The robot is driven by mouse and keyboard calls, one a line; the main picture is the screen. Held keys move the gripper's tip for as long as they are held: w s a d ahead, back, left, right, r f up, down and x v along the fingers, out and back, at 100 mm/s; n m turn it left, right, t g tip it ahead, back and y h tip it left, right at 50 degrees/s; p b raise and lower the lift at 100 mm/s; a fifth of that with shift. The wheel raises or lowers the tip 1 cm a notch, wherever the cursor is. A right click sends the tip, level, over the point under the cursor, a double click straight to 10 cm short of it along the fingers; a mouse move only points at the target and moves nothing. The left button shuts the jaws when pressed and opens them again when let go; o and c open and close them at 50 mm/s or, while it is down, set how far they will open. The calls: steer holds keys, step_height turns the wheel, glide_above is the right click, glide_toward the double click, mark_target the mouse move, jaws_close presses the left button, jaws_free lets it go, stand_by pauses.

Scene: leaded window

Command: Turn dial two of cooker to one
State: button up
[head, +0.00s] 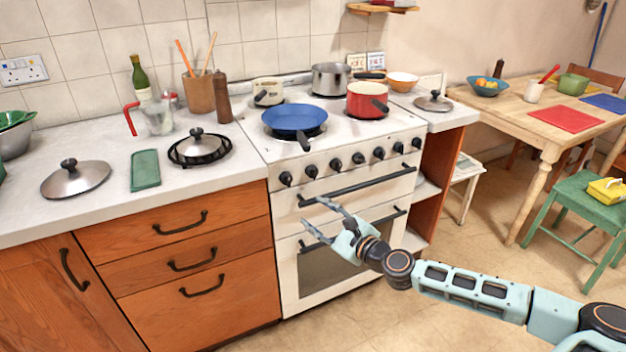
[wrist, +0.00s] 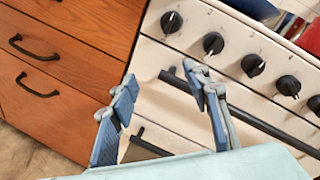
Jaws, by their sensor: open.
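The white cooker (head: 289,215) has a row of several black dials along its front. The second dial from the left (head: 311,171) shows above the oven handle; in the wrist view it is the second from the left too (wrist: 213,43). The leftmost dial (head: 286,178) also shows in the wrist view (wrist: 171,22). Small white marks show on the dials, but I cannot read the settings. My gripper (head: 312,210) is open and empty in front of the cooker, below the dials. In the wrist view its fingers (wrist: 160,78) are spread, apart from the dials.
Black bar handles (head: 358,186) run across the cooker front below the dials. A blue pan (head: 294,117) sits on the hob with its handle towards the front edge. A red pot (head: 367,99) stands behind right. Wooden drawers (head: 190,255) adjoin at left. The floor in front is clear.

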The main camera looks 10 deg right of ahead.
steer(key=m+t+h, duration=0.1)
steer(key=m+t, duration=0.1)
glide_toward(316, 175)
steer(key=x, duration=0.9)
steer(key=shift+w+a+b, duration=0.15)
steer(key=shift+w+b, duration=0.05)
steer(key=shift+b, duration=0.1)
steer(key=c, duration=1.2)
steer(key=shift+o, duration=0.2)
